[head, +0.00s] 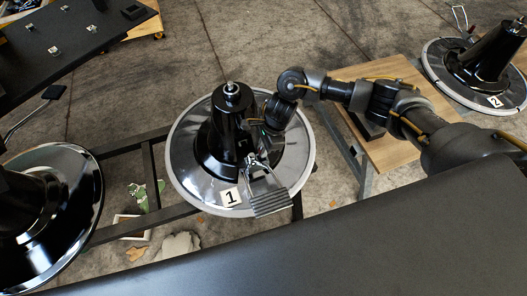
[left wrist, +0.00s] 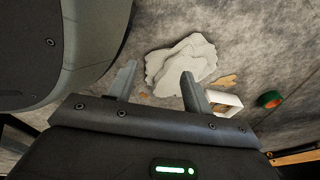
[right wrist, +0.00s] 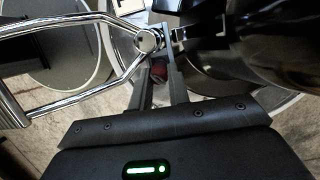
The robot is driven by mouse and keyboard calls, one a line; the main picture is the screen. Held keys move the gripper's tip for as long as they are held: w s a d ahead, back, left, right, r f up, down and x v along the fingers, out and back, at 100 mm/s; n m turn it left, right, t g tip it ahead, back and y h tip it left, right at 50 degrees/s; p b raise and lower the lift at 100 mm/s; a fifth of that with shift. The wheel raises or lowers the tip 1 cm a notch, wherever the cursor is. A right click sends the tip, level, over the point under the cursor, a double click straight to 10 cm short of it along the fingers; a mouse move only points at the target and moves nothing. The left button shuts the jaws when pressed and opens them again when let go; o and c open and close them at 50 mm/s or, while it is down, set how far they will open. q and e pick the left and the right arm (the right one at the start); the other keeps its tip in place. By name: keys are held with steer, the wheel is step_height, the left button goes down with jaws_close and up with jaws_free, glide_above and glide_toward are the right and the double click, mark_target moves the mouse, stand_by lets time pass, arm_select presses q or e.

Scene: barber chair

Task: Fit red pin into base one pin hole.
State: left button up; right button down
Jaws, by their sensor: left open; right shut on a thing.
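Base one (head: 184,168), a black cone on a round silver-rimmed disc with a "1" label (head: 231,197), stands in the middle of the head view. My right gripper (head: 262,155) is at the right front side of its cone. In the right wrist view the right gripper (right wrist: 160,75) is shut on a dark red piece, the red pin (right wrist: 158,71), mostly hidden between the fingers. The fingertips are close to a chrome joint (right wrist: 148,41) beside the cone. The pin hole cannot be made out. My left gripper (left wrist: 158,75) is open and empty above the floor.
A chrome footrest with a ribbed plate (head: 271,203) hangs at base one's front. Base two (head: 480,65) stands at upper right, another black base (head: 45,210) at left. A wooden table (head: 400,145) is behind my right arm. A black padded surface (head: 330,245) fills the front.

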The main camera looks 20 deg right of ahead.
step_height(320, 180, down, 3)
steer(key=shift+r, duration=0.2)
steer(key=shift+f, duration=0.2)
arm_select(q)
steer(key=shift+w+d+r, duration=0.15)
steer(key=shift+w, duration=0.25)
arm_select(e)
steer(key=shift+f, duration=0.1)
steer(key=c, duration=1.3)
jaws_free()
arm_select(q)
steer(key=shift+w+d+r, duration=0.25)
steer(key=shift+w+d, duration=0.05)
steer(key=shift+w, duration=0.2)
steer(key=shift+s, duration=0.35)
